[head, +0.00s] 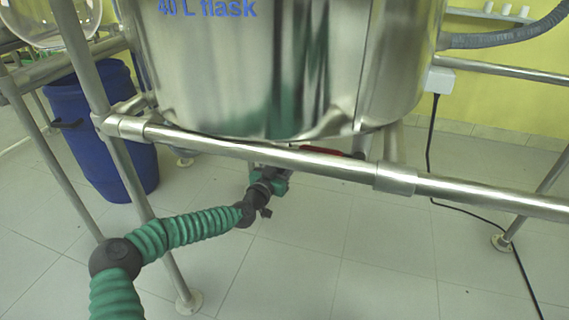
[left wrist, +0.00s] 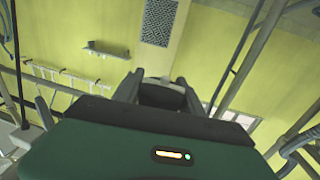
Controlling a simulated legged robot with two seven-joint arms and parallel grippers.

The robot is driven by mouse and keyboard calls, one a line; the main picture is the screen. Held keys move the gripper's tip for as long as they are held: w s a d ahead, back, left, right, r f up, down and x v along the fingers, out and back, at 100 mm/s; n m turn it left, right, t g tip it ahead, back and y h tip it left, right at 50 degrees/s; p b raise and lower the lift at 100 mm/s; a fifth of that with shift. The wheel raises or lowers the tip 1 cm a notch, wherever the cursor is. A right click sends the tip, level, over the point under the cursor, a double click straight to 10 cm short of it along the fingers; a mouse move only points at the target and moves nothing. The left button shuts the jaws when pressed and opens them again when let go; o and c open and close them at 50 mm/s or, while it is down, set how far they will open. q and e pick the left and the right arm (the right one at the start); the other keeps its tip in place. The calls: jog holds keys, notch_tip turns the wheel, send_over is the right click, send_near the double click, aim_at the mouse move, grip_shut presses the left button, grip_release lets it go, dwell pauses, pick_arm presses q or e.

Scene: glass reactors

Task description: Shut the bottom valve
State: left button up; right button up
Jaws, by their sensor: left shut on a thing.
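The steel vessel (head: 270,70) marked "40 L flask" fills the top of the head view. Below it, partly hidden behind the front rail, a red valve handle (head: 343,153) shows as a thin strip. My left gripper (head: 282,172) is under the vessel, just left of the visible red part. The valve body is mostly hidden. My right gripper is in neither view.
A steel rail (head: 250,152) crosses in front of the vessel, above my left arm. A frame post (head: 120,165) stands at the left, with a blue barrel (head: 95,130) behind it. A black cable (head: 431,150) hangs at the right. The tiled floor below is mostly clear.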

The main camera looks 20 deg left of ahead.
pick_arm(q)
jog(key=a+n+g+y, duration=0.1)
jog(key=n+g+y, duration=0.2)
jog(key=y, duration=0.3)
jog(key=s+a+n+g+y, duration=0.1)
jog(key=n+g+y, duration=0.1)
jog(key=n+y, duration=0.4)
jog(key=a+n+g+y, duration=0.1)
jog(key=n+g+y, duration=0.2)
jog(key=n+y, duration=0.2)
jog(key=shift+s+g+y+p, duration=0.25)
jog(key=shift+g+y+p, duration=0.1)
jog(key=shift+y, duration=0.65)
jog(key=o, duration=1.4)
